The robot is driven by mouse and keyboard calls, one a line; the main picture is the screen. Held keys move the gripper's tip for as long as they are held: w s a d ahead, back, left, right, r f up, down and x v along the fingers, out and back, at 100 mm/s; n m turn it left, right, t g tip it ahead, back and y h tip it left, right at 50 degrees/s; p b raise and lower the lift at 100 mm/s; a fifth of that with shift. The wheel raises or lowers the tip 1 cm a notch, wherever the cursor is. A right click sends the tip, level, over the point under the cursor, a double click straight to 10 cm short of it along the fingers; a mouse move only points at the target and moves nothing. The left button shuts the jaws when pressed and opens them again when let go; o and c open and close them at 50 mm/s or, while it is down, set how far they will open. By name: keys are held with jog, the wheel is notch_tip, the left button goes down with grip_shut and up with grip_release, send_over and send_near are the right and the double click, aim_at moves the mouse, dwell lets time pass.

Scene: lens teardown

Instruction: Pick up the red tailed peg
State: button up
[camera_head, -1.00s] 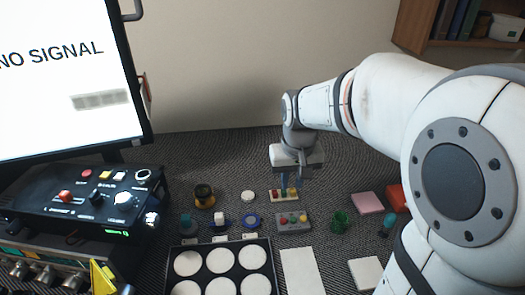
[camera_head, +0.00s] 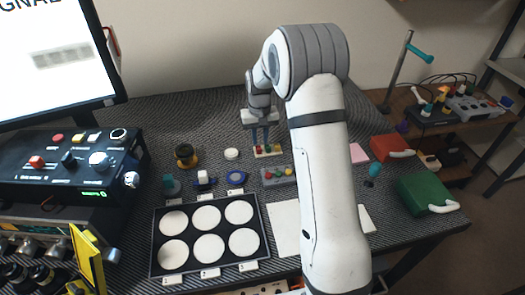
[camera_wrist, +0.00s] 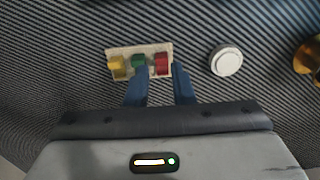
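A small cream block (camera_wrist: 128,50) holds a yellow peg (camera_wrist: 117,66), a green peg (camera_wrist: 138,61) and a red peg (camera_wrist: 162,63) in a row. The block also shows in the head view (camera_head: 268,155), under my gripper (camera_head: 260,132). My gripper (camera_wrist: 161,72) points down with its two blue fingers apart. In the wrist view the red peg appears between the fingertips, with the green peg just left of it, beside the left finger. I cannot tell whether the fingers are down around the red peg or still above it. Any tail on the peg is hidden.
A white round disc (camera_head: 231,154) stands beside the block. A grey block with coloured knobs (camera_head: 277,176) and a black tray of white discs (camera_head: 153,240) lie nearer. A yellow-and-black round part (camera_head: 186,155) is to the left. My arm hides the table at right of centre.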

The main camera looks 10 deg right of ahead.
aim_at(259, 149)
jog(key=f, duration=0.2)
jog(key=w+f, duration=0.1)
jog(key=f, duration=0.1)
jog(key=shift+w, duration=0.1)
jog(key=shift+f, duration=0.5)
jog(key=shift+c, duration=0.3)
grip_shut()
